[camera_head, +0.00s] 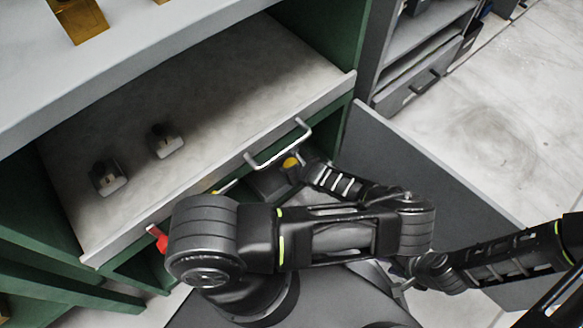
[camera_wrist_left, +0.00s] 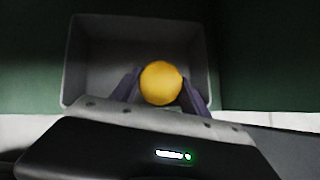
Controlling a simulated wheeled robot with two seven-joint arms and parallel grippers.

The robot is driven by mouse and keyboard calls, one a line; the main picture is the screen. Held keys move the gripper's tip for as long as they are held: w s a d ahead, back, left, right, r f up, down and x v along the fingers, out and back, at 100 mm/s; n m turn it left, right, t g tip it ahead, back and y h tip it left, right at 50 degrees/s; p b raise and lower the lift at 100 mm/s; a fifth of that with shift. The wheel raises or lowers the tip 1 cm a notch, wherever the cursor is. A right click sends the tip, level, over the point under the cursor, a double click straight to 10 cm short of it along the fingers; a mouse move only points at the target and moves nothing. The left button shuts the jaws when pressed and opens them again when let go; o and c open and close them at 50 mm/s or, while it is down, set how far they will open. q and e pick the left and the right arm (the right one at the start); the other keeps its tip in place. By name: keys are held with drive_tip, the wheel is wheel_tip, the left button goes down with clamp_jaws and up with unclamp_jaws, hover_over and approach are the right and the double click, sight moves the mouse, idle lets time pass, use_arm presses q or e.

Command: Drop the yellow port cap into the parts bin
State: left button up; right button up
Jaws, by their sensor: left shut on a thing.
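The yellow port cap (camera_wrist_left: 161,83) is round and sits between the two purple-grey fingers of my left gripper (camera_wrist_left: 160,94), which is shut on it. In the left wrist view it is seen over the near part of an open grey bin (camera_wrist_left: 88,62), whose visible floor looks empty. I cannot tell how high the cap is above the bin floor. In the head view the cap (camera_head: 291,162) shows small at my left gripper (camera_head: 294,166), just below a drawer handle, and part of the grey bin (camera_head: 266,184) shows beside it. My right gripper (camera_head: 400,285) is mostly hidden behind my arm; its fingers are unclear.
A pale drawer or shelf with a metal handle (camera_head: 278,146) juts out above the bin and holds two small dark fittings (camera_head: 166,141). A grey door panel (camera_head: 425,175) stands open at the right. A red item (camera_head: 157,238) shows low at the left.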

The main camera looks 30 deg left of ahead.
use_arm(q)
drive_tip(key=h, duration=0.1)
drive_tip(key=g+h, duration=0.1)
drive_tip(key=shift+w+a+r+h, duration=0.3)
drive_tip(key=shift+a+h, duration=0.1)
drive_tip(key=shift+f+g+b, duration=0.3)
drive_tip(key=shift+f+b, duration=0.5)
drive_tip(key=shift+f, duration=0.6)
drive_tip(key=shift+f+b, duration=0.4)
drive_tip(key=shift+f, duration=0.25)
drive_tip(key=o, duration=1.4)
drive_tip(key=shift+c, duration=0.2)
